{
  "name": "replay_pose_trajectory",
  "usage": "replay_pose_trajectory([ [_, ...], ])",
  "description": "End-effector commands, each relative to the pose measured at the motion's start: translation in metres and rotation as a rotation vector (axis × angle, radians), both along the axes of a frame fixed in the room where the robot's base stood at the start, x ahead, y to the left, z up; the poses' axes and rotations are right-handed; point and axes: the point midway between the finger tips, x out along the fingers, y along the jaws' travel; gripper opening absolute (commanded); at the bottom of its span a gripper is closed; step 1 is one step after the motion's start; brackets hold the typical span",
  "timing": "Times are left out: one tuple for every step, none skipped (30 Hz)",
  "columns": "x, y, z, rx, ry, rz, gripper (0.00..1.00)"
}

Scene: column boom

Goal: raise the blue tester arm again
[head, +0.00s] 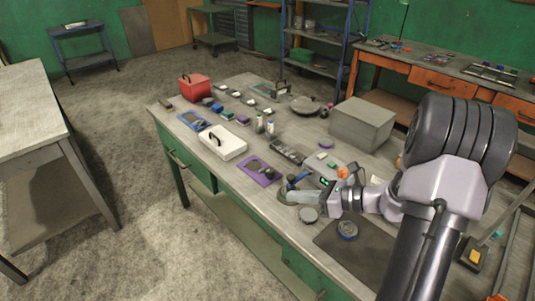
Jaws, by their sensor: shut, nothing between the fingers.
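A small blue part (297,179), which looks like the tester arm, shows just behind my gripper on the workbench. It is small and partly hidden, so I cannot tell whether it is raised or lowered. My gripper (284,195) reaches in from the right, low over the bench, with its fingers shut and nothing visible between them. The fingers are close to the blue part; I cannot tell whether they touch it.
The workbench (240,120) is crowded. A purple tray (260,171), a white box (222,143), a red toolbox (195,87) and a large grey box (362,123) stand around.

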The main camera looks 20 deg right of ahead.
Motion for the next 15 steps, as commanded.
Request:
replay_pose_trajectory([
  [0.001, -0.027, -0.016, 0.090, 0.019, -0.104, 0.00],
  [0.002, -0.042, -0.025, 0.140, 0.027, -0.164, 0.00],
  [0.002, -0.060, -0.035, 0.196, 0.031, -0.233, 0.00],
  [0.001, -0.071, -0.042, 0.231, 0.034, -0.276, 0.00],
  [0.000, -0.080, -0.047, 0.260, 0.035, -0.311, 0.00],
  [-0.001, -0.089, -0.053, 0.287, 0.036, -0.346, 0.00],
  [-0.002, -0.093, -0.056, 0.302, 0.037, -0.365, 0.00],
  [-0.002, -0.096, -0.058, 0.312, 0.037, -0.377, 0.00],
  [-0.003, -0.099, -0.060, 0.321, 0.037, -0.388, 0.00],
  [-0.003, -0.100, -0.060, 0.324, 0.037, -0.391, 0.00],
  [-0.003, -0.100, -0.060, 0.324, 0.038, -0.393, 0.00],
  [-0.003, -0.100, -0.060, 0.324, 0.037, -0.391, 0.00],
  [-0.003, -0.099, -0.060, 0.323, 0.037, -0.391, 0.00],
  [-0.003, -0.099, -0.060, 0.323, 0.038, -0.390, 0.00],
  [-0.003, -0.099, -0.060, 0.322, 0.037, -0.389, 0.00],
])
